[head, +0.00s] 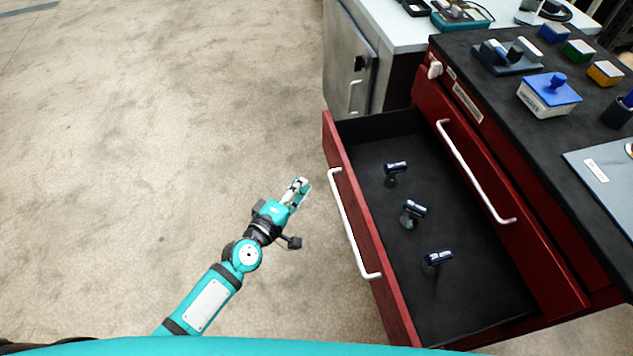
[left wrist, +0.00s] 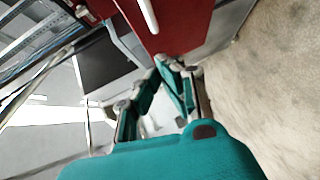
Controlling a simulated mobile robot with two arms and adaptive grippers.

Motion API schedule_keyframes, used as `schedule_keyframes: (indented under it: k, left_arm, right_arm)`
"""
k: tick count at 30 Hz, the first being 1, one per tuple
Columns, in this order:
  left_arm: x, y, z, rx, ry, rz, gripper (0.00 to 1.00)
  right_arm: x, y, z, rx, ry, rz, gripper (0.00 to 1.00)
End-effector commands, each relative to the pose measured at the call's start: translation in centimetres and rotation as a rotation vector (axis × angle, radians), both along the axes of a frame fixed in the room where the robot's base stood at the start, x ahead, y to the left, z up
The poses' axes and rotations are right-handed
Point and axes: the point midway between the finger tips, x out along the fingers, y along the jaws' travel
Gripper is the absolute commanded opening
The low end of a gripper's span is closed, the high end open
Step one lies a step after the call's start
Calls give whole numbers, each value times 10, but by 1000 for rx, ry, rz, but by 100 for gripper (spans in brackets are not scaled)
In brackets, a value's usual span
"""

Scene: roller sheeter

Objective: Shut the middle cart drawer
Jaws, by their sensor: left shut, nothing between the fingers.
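The red cart (head: 470,110) has a drawer pulled out toward the left, its red front (head: 372,240) facing me with a white bar handle (head: 352,225). The dark drawer bed (head: 455,215) holds several small dark tools. My left gripper (head: 303,184) is shut and empty, left of the drawer front and apart from it, near the handle's upper end. My right gripper is not in view.
The cart's black top (head: 500,80) carries a blue-lidded box (head: 549,93) and several small coloured blocks. A grey cabinet (head: 352,60) with a white top stands behind the drawer. The concrete floor (head: 150,130) left of the drawer is clear.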

Motion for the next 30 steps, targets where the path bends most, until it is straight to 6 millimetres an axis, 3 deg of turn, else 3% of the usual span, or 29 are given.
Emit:
schedule_keyframes:
  k: [1, 9, 25, 30]
  left_arm:
    - [10, -6, -1, -1, -2, 0, 0]
    - [18, -37, -8, 0, 0, -1, 0]
    - [18, -43, -9, 0, 1, -1, 0]
    - [11, -54, -8, -1, 2, -2, 0]
  right_arm:
    - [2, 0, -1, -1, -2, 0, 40]
    - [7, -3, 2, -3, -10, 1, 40]
    - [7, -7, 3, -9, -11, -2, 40]
    - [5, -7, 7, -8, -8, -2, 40]
